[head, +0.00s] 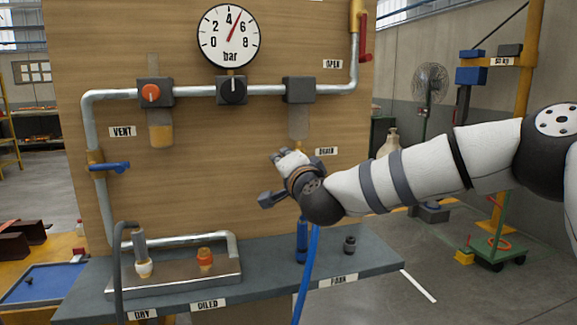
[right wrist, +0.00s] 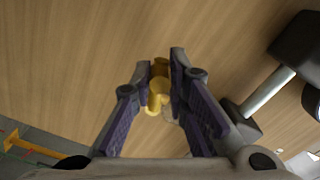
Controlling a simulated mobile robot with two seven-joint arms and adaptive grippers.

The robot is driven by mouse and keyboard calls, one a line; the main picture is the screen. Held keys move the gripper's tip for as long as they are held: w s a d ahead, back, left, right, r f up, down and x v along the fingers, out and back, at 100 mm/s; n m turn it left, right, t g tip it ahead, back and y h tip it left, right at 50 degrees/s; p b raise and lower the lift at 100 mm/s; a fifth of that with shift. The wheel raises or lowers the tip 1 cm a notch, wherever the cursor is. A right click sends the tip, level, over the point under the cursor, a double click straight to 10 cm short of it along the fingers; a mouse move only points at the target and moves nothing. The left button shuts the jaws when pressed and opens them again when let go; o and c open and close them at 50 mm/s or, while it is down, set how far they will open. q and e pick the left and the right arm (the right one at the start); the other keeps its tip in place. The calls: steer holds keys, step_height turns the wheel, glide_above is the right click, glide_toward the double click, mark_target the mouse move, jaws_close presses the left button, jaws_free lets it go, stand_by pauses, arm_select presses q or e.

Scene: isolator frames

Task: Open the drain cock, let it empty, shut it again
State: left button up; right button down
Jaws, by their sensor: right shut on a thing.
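The drain cock (right wrist: 158,92) is a small brass-yellow piece under the right-hand filter bowl. My right gripper (right wrist: 160,75) is shut on it, with a finger on either side. In the head view the right gripper (head: 286,156) is just below the bowl, left of the DRAIN label (head: 326,151), and mostly hides the cock. The bowl (head: 298,122) hangs from a dark block on the pipe. It looks greyish; I cannot tell its liquid level or whether the cock is open. My left gripper is not in view.
The gauge (head: 228,36) reads about 5 bar. A red lever (head: 365,40) is upper right. A blue hose (head: 306,270) hangs below my right gripper.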

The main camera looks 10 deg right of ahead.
steer(key=shift+a+r+m, duration=0.15)
steer(key=shift+r+m, duration=0.95)
steer(key=shift+m, duration=0.5)
steer(key=shift+r, duration=0.1)
steer(key=c, duration=1.6)
jaws_free()
steer(key=shift+o, duration=0.2)
steer(key=shift+f, duration=0.25)
steer(key=shift+s, duration=0.2)
steer(key=s, duration=1.1)
steer(key=shift+s+d, duration=0.2)
steer(key=shift+s, duration=0.15)
